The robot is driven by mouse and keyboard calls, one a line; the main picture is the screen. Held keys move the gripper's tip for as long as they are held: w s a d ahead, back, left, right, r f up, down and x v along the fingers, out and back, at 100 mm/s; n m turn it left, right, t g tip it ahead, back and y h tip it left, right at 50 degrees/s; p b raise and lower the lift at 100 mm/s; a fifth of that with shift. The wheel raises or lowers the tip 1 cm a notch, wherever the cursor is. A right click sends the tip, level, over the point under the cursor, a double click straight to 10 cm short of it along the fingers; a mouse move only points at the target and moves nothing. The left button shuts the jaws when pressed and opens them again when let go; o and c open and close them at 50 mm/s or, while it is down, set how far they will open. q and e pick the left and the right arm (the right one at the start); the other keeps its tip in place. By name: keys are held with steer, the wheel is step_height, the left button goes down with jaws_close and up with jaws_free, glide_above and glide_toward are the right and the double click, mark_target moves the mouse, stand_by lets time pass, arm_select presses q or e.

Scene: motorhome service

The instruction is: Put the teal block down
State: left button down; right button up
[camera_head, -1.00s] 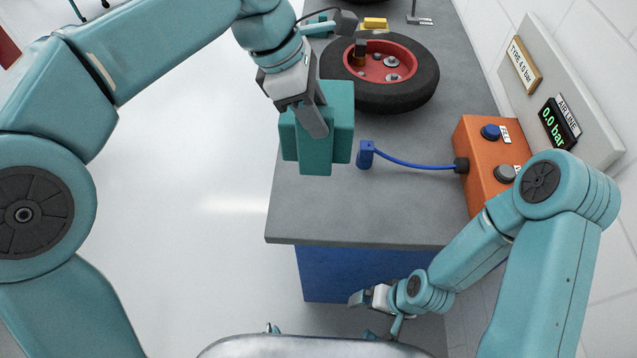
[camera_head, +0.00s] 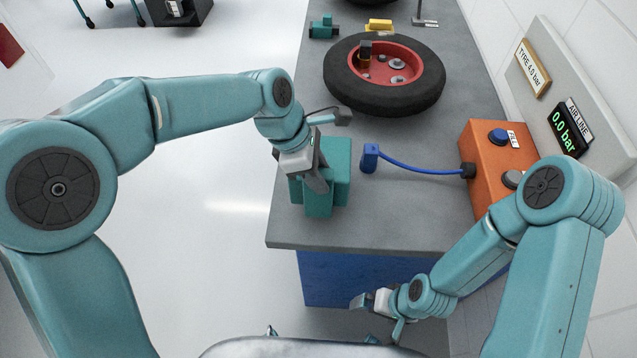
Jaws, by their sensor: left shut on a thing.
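The teal block (camera_head: 339,170) is a stepped block over the near left part of the grey bench top (camera_head: 400,220). My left gripper (camera_head: 318,178) is shut on it from the left and covers part of it. The block is upright and very low over the bench; I cannot tell whether its underside touches the surface. My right gripper (camera_head: 372,303) hangs low in front of the bench's blue front, away from the block. Its fingers are too small to read clearly.
A blue plug (camera_head: 370,158) on a hose lies right of the block, leading to an orange box (camera_head: 497,165). A tyre with a red rim (camera_head: 385,75) lies behind. The bench front right of the block is clear.

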arm_select(q)
steer(key=shift+f, duration=2)
steer(key=c, duration=0.7)
jaws_free()
